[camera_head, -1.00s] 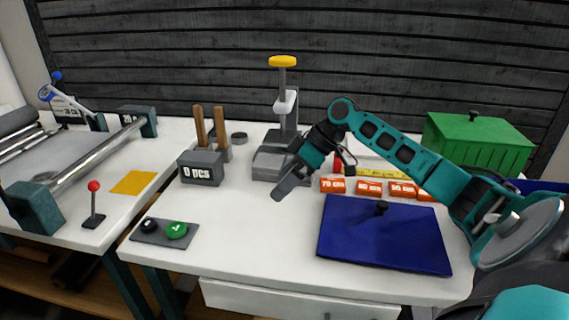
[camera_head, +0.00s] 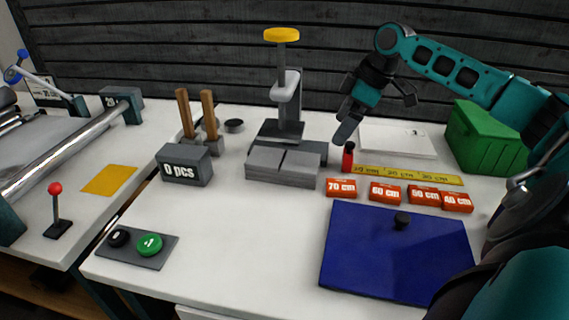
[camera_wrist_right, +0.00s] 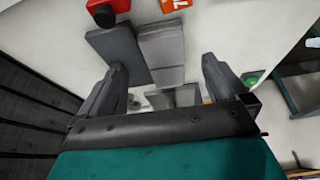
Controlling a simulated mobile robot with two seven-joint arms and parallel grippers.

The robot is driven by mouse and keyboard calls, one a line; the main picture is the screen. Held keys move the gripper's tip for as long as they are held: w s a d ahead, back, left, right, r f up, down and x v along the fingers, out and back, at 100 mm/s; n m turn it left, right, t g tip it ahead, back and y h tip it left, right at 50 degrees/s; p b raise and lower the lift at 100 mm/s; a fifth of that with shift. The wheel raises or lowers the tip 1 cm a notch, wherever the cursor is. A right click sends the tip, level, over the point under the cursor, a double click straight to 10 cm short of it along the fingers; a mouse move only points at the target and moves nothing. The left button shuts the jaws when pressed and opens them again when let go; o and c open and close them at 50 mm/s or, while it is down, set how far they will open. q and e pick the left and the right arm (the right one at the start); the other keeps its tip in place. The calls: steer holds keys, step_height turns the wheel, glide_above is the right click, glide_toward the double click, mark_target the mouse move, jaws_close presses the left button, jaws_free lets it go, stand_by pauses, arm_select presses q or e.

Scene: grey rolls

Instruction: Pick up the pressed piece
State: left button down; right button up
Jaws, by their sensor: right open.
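The hand press (camera_head: 287,105) with a yellow knob (camera_head: 281,35) stands at the back middle of the table. Two grey slabs (camera_head: 283,167) sit side by side at its front base; I cannot tell whether either is the pressed piece. My right gripper (camera_head: 348,128) hangs in the air to the right of the press, near the red cylinder (camera_head: 348,157). In the wrist view my right gripper (camera_wrist_right: 163,63) is open and empty, with the grey slabs (camera_wrist_right: 162,47) and a darker grey block (camera_wrist_right: 117,50) beyond its fingers. My left gripper is out of view.
A blue board (camera_head: 380,255) with a black knob lies front right. Orange length tags (camera_head: 385,193) and a yellow ruler (camera_head: 420,177) lie behind it. A green box (camera_head: 485,140) stands back right. The table's middle front is clear.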

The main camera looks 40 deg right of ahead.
mark_target(316, 163)
steer(key=x, duration=0.6)
steer(key=b+x, duration=0.1)
steer(key=x, duration=0.5)
steer(key=shift+w+a+f, duration=0.1)
steer(key=shift+w+a, duration=0.1)
steer(key=shift+a, duration=0.05)
steer(key=c, duration=0.8)
